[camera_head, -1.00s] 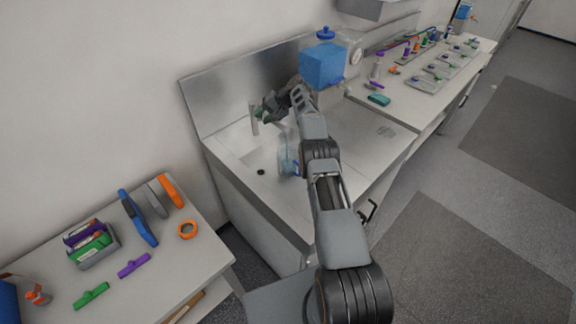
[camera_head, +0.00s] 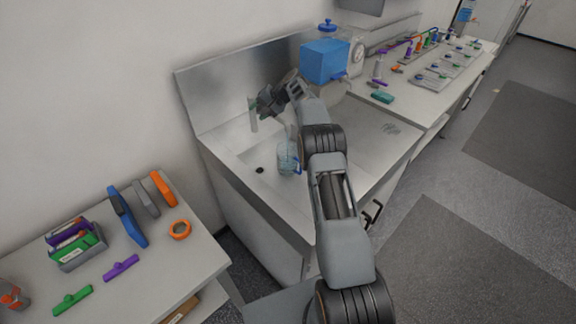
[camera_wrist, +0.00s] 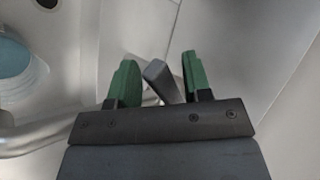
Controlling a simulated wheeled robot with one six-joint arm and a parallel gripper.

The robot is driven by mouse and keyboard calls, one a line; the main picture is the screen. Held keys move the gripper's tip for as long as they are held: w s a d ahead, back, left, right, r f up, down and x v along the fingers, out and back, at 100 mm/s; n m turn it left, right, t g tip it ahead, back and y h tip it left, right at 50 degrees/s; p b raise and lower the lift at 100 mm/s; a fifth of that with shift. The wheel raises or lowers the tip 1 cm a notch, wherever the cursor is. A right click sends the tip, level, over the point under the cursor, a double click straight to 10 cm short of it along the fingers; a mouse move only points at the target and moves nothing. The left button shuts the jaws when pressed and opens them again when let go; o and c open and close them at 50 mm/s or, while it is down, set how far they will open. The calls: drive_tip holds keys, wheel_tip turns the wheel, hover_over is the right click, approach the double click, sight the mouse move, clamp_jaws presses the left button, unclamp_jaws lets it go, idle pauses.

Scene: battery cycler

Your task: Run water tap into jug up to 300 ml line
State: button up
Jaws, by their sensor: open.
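The clear blue-tinted jug (camera_head: 288,158) stands in the sink basin, right of the drain hole, partly behind my arm. Its round top also shows at the left edge of the wrist view (camera_wrist: 14,62). Its 300 ml line and water level cannot be made out. The tap (camera_head: 253,116) rises at the back of the sink. My gripper (camera_head: 257,104) is at the tap's top. In the wrist view its green fingers (camera_wrist: 157,82) are open, one on each side of a grey tap lever (camera_wrist: 158,78), with gaps. No water stream can be made out.
A blue tank (camera_head: 324,62) stands on the counter right of the sink. A steel backsplash (camera_head: 215,90) rises behind the basin. The drain hole (camera_head: 259,170) is bare. A side table (camera_head: 160,262) with tools stands at the lower left.

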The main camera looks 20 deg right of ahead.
drive_tip(key=shift+d+r, duration=0.1)
drive_tip(key=shift+d, duration=0.05)
drive_tip(key=m+b, duration=0.1)
drive_tip(key=b, duration=0.1)
drive_tip(key=shift+w+a+f+t+b, duration=0.1)
drive_tip(key=shift+a+f+t+b, duration=0.1)
drive_tip(key=shift+t+b, duration=0.2)
drive_tip(key=shift+w+a+r+m+t+h+b, duration=0.1)
drive_tip(key=shift+a+m+t+h+b, duration=0.2)
drive_tip(key=shift+m+h+b, duration=0.2)
drive_tip(key=shift+a+r, duration=0.1)
drive_tip(key=shift+r, duration=0.05)
drive_tip(key=shift+w+a+m+t+h+b, duration=0.3)
drive_tip(key=shift+m+t+h+b, duration=0.2)
drive_tip(key=shift+m, duration=0.3)
